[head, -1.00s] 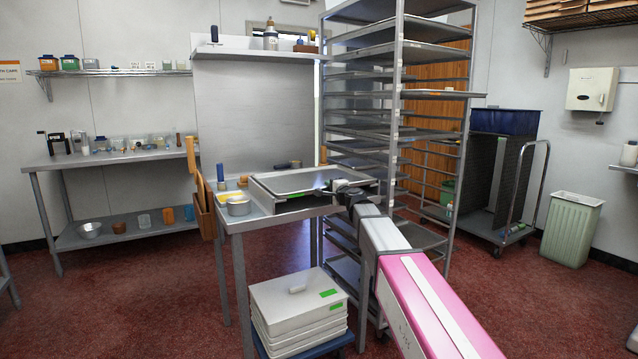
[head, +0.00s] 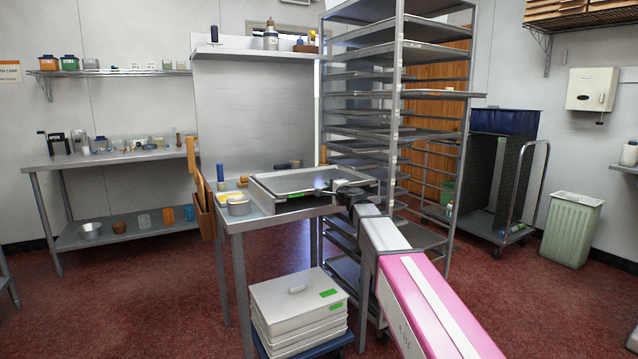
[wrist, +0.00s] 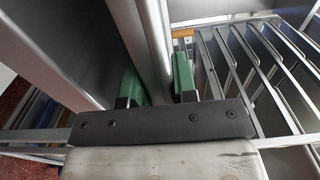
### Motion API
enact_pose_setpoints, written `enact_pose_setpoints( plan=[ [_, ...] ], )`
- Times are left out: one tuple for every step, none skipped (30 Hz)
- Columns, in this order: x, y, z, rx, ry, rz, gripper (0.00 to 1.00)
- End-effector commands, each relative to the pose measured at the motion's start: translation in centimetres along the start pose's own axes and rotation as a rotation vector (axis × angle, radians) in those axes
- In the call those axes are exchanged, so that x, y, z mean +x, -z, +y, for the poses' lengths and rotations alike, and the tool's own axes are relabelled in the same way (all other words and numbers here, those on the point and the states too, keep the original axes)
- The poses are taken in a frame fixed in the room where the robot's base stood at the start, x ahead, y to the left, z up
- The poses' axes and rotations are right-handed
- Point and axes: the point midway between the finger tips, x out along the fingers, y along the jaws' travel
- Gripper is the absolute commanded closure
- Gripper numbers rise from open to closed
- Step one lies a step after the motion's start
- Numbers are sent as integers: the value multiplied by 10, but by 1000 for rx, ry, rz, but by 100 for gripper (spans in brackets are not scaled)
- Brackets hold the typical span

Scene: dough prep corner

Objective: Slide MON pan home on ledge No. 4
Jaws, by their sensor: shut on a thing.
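A shallow grey metal pan (head: 285,184) lies level at the top of the steel table, its right end near the rack. I cannot read a MON label on it. My gripper (head: 338,186) is at the pan's right part, seen small in the head view. In the wrist view my gripper (wrist: 156,82) has its green fingers closed on either side of a long metal rim (wrist: 150,40), which looks like the pan's edge. The tall rack (head: 398,130) has several ledges, some holding trays. No ledge number is readable, so I cannot tell which is No. 4.
One rack tray (head: 445,94) sticks out to the right. Lidded white boxes (head: 297,305) are stacked below the table. A wheeled cart (head: 505,150) stands behind right; red floor is open at left.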

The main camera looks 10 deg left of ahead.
Motion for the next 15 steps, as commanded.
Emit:
enact_pose_setpoints(
  plan=[
    [0,0,0,0,0,0,100],
    [0,0,0,0,0,0,100],
    [0,0,-1,0,0,0,100],
    [0,0,-2,0,0,0,100],
    [0,0,-2,-1,0,0,100],
    [0,0,-4,-1,0,0,100],
    [0,0,-5,-1,0,0,100],
    [0,0,-6,-1,0,0,100],
    [0,0,-7,0,1,0,100],
    [0,0,-8,0,1,0,100],
    [0,0,-9,0,1,0,100],
    [0,0,-10,1,1,0,100],
    [0,0,-11,1,1,0,100],
    [0,0,-12,0,0,0,100],
    [0,0,-13,0,0,0,100]
  ],
)
